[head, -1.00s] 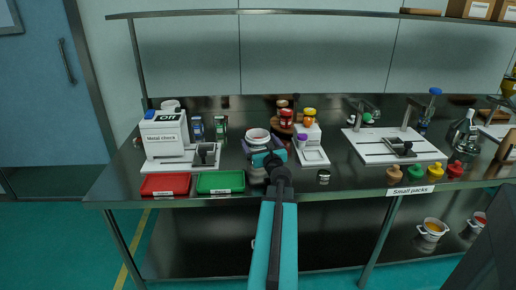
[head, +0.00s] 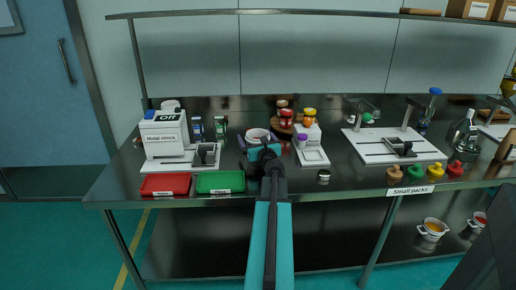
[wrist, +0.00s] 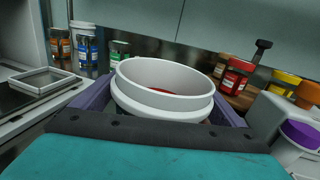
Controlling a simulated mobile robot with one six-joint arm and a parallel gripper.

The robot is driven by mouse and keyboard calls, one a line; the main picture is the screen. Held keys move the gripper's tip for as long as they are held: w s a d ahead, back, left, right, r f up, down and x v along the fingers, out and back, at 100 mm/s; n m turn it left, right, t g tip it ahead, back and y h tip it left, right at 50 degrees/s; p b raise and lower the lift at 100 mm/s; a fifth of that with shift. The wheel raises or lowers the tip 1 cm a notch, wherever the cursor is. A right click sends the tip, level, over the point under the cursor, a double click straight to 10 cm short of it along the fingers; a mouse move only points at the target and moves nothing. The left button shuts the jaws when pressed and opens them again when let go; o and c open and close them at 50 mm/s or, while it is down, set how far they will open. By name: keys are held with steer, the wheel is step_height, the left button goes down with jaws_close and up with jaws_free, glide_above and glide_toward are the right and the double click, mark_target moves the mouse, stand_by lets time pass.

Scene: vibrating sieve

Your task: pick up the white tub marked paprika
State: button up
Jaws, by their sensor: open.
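A white round tub (wrist: 165,92) with red contents shows large in the wrist view, upright on the bench; it also appears in the head view (head: 257,135). Its paprika marking is not readable here, and its lower front is hidden by my gripper. My gripper (head: 263,152) is open, directly in front of the tub. In the wrist view, purple side pieces flank the tub left and right. I cannot tell whether they touch it.
A white device (head: 311,143) with an orange-lidded jar on top stands close on the right. A metal check machine (head: 165,132), a red tray (head: 166,184) and a green tray (head: 220,182) lie left. A small jar (head: 323,176) stands near the front edge.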

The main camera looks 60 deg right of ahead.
stand_by(0.4)
steer(key=c, duration=1.3)
steer(key=shift+r, duration=0.15)
steer(key=shift+r+p, duration=0.6)
steer(key=shift+r, duration=0.9)
steer(key=shift+s+a+r, duration=0.15)
steer(key=shift+s+r, duration=0.05)
steer(key=shift+r, duration=0.05)
glide_toward(255, 130)
steer(key=shift+w+d+r+p, duration=0.3)
steer(key=shift+w+d+r, duration=0.2)
steer(key=shift+r, duration=0.1)
steer(key=shift+a+r+p, duration=0.1)
steer(key=shift+p, duration=0.85)
